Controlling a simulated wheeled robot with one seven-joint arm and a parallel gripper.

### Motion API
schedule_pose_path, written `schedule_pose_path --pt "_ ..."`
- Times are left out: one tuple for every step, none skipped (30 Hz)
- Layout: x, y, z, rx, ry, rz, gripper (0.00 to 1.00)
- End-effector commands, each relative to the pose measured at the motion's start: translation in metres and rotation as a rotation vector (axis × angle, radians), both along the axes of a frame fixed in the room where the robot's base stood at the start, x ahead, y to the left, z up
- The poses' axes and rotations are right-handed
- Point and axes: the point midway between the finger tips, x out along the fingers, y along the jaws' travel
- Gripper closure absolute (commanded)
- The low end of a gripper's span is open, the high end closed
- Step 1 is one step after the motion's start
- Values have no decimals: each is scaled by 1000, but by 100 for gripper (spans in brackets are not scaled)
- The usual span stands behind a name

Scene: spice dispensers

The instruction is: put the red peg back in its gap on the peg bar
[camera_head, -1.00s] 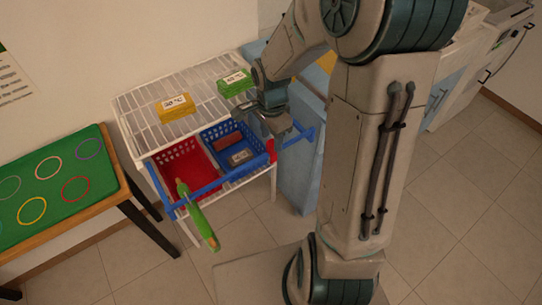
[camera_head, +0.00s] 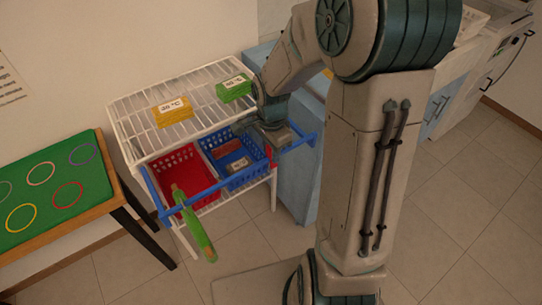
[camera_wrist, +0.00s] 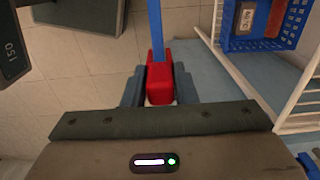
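The red peg (camera_wrist: 160,82) sits between the two fingers of my gripper (camera_wrist: 160,88) in the wrist view. The fingers lie close against both its sides and look shut on it. In the head view a small part of the red peg (camera_head: 268,153) shows just below my gripper (camera_head: 274,140), at the blue peg bar (camera_head: 215,187). The bar (camera_wrist: 155,30) runs away behind the peg in the wrist view. I cannot tell whether the peg is seated in its gap. A green peg (camera_head: 194,225) hangs on the bar's left part.
A white wire rack (camera_head: 140,142) stands behind the bar, with a yellow box (camera_head: 173,111) and a green box (camera_head: 234,88) on top. Below are a red basket (camera_head: 172,163) and a blue basket (camera_head: 240,176). A green-topped table (camera_head: 50,190) stands at left.

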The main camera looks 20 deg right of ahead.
Motion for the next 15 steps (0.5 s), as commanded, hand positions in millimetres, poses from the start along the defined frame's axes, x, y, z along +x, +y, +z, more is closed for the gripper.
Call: schedule_pose_path --pt "0 0 1 0 0 0 87" --pt "0 0 2 0 0 0 87" --pt "0 0 4 0 -1 0 87" --pt "0 0 5 0 -1 0 87" --pt "0 0 7 0 -1 0 87" --pt "0 0 9 0 -1 0 87" --pt "0 0 11 0 -1 0 87" --pt "0 0 13 0 -1 0 87" --pt "0 0 16 0 -1 0 87" --pt "0 0 17 0 -1 0 87" --pt "0 0 19 0 0 0 87" --pt "0 0 21 0 0 0 87" --pt "0 0 23 0 0 0 87" --pt "0 0 25 0 0 0 87" --pt "0 0 27 0 0 0 87"
